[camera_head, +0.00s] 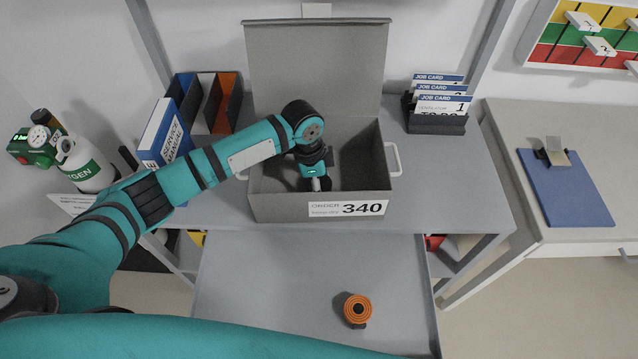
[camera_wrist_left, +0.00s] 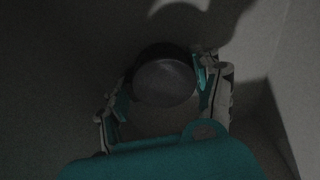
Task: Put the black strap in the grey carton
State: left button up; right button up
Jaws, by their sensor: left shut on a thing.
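The grey carton (camera_head: 275,206) stands open on the grey table, its lid upright at the back and a label reading 340 on its front. My left gripper (camera_head: 318,183) reaches down inside the carton. In the left wrist view, my left gripper (camera_wrist_left: 163,97) is shut on a dark round thing, which looks like the black strap (camera_wrist_left: 165,82) rolled up. In the head view the strap is mostly hidden by the gripper. I cannot tell whether it touches the carton floor. My right gripper is out of view.
An orange roll (camera_head: 357,309) lies on the lower shelf (camera_head: 260,290). Binders (camera_head: 168,135) stand left of the carton, and a job card holder (camera_head: 437,122) stands right of it. A green-and-white oxygen cylinder (camera_head: 86,166) is at far left. A blue clipboard (camera_head: 566,190) lies on the right-hand table.

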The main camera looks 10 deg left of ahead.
pick_arm(q)
jog(key=o, duration=1.2)
jog(key=r, duration=0.4)
jog(key=a+r, duration=0.1)
jog(key=r, duration=0.7)
jog(key=shift+s+a+b, duration=0.2)
jog(key=shift+a+b, duration=0.15)
